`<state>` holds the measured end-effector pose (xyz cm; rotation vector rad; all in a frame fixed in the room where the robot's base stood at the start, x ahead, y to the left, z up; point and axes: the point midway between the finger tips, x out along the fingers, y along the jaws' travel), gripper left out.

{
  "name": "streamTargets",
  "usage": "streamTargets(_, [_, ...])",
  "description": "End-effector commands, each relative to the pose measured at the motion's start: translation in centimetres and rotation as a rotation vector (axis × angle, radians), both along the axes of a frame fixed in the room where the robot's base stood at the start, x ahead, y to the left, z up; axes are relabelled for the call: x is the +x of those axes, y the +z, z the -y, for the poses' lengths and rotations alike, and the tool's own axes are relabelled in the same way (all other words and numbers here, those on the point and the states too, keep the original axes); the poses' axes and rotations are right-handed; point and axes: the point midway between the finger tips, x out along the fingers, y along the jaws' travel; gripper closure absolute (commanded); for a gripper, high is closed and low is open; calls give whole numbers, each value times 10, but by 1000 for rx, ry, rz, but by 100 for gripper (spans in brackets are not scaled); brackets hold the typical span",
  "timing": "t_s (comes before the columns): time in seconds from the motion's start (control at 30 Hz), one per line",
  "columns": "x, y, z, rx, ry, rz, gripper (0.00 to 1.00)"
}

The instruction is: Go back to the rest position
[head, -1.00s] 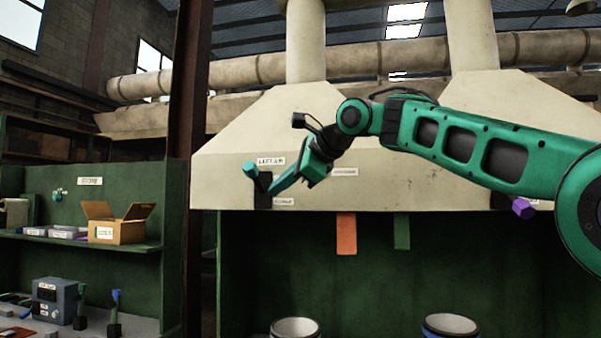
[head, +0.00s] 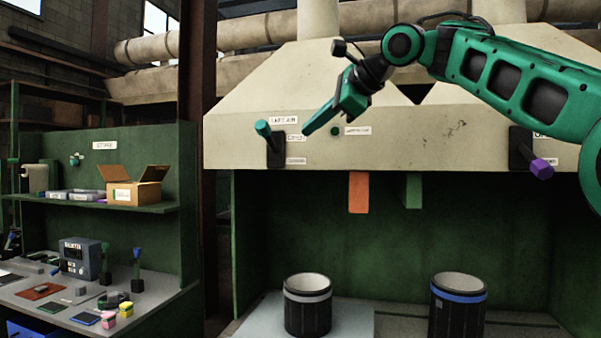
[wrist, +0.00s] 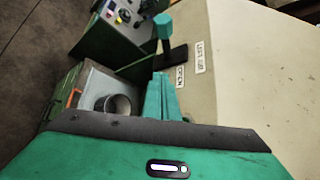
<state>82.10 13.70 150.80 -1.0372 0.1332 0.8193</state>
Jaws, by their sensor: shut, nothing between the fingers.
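My gripper (head: 309,132) is shut and empty, held up in front of the cream hood (head: 400,120) in the head view. Its green fingers point down and left. The teal-tipped lever (head: 263,129) on its black mount (head: 276,150) sits just left of the fingertips, apart from them in the head view. In the wrist view the closed fingers (wrist: 161,88) show in the middle, with the teal lever (wrist: 163,28) beyond them beside the labels. A gap between fingers and lever is hard to judge there.
A purple-tipped lever (head: 541,168) is at the hood's right. An orange strip (head: 358,192) and a green strip (head: 413,190) hang below the hood. Two black bins, one white-rimmed (head: 308,310) and one blue-rimmed (head: 458,310), stand beneath. A cardboard box (head: 133,190) is on the left shelf.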

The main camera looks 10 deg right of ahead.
Motion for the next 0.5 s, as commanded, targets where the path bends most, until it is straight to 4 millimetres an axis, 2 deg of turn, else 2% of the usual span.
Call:
streamTargets(0.17, [1, -6, 4, -20, -4, 1, 100])
streamTargets(0.27, [4, -26, 18, -90, -12, 3, 100])
streamTargets(0.37, [5, -61, 45, -211, -18, 2, 100])
streamTargets(0.5, [-5, -122, 95, -410, -7, -22, 100])
